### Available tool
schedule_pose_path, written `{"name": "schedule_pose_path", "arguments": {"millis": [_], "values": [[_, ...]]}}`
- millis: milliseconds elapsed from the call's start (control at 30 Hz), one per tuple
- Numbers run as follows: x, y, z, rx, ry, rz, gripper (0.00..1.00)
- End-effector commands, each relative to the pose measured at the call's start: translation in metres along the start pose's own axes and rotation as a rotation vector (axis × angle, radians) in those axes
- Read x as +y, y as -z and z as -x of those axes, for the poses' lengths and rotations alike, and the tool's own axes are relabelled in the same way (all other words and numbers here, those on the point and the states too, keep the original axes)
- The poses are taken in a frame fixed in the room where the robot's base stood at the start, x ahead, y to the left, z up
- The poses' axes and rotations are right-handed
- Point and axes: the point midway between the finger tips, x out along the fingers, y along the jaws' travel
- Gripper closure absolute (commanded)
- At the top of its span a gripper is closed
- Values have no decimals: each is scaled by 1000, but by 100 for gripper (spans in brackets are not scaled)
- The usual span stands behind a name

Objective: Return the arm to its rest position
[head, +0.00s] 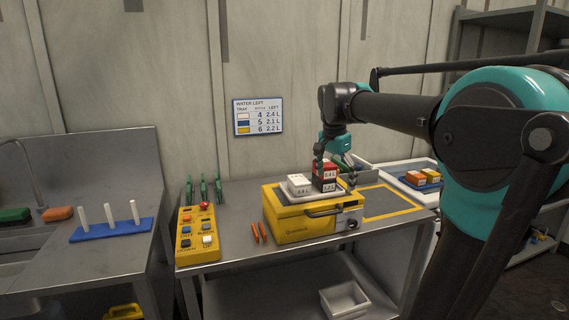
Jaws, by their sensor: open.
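My gripper (335,167) is open at the end of my teal and black arm, which reaches in from the right. It hangs above the yellow box-shaped device on the steel table, close around or just above a stack of red and dark blocks (325,176). I cannot tell whether its fingers touch the stack. A white block (299,184) sits beside the stack on top of the yellow device (287,222).
A yellow button box (197,237) and orange sticks (259,232) lie left of the device. A tray with orange and yellow blocks (420,178) stands right. A blue pegged base (111,230) is by the sink. A sign (258,116) hangs behind. A white bin (345,300) sits below.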

Motion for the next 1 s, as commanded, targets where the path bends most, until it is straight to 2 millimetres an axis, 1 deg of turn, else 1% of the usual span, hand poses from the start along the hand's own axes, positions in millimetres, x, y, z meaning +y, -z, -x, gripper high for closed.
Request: {"name": "schedule_pose_path", "arguments": {"millis": [33, 67, 167, 200, 267, 300, 367, 400, 500, 600, 733, 1000], "values": [[8, -4, -17, 2, 12, 41, 2], [13, -6, -27, 4, 21, 72, 2], [34, -17, -67, 15, 55, 194, 2], [44, -23, -85, 21, 70, 249, 2], [60, -32, -110, 34, 91, 329, 2], [71, -39, -126, 44, 104, 384, 2], [89, -51, -151, 60, 124, 466, 2], [102, -59, -168, 73, 138, 523, 2], [135, -82, -204, 109, 164, 660, 2], [162, -103, -231, 141, 183, 769, 2], [185, -120, -251, 172, 195, 861, 2], [186, -121, -252, 174, 196, 865, 2]]}}
